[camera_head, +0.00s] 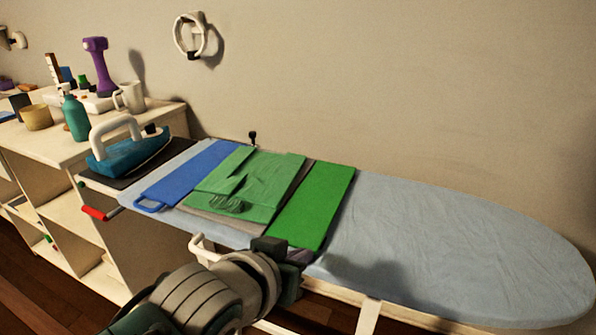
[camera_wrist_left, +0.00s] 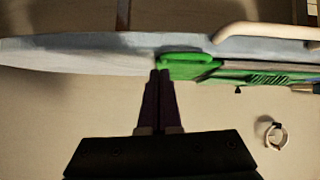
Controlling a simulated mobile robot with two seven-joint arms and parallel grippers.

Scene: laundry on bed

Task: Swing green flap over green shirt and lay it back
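The green flap (camera_head: 316,203) lies flat on the ironing board, just right of the green shirt. The green shirt (camera_head: 261,175) is spread on a grey panel, with uneven creases and a fold on it. My left gripper (camera_head: 293,255) is low at the board's near edge, by the flap's near end. In the left wrist view its two dark fingers (camera_wrist_left: 160,78) are close together, with their tips at one end of the green flap (camera_wrist_left: 186,66). Nothing shows between them; whether they touch the flap is unclear. My right gripper is not in view.
The right part of the ironing board (camera_head: 450,240) is clear.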

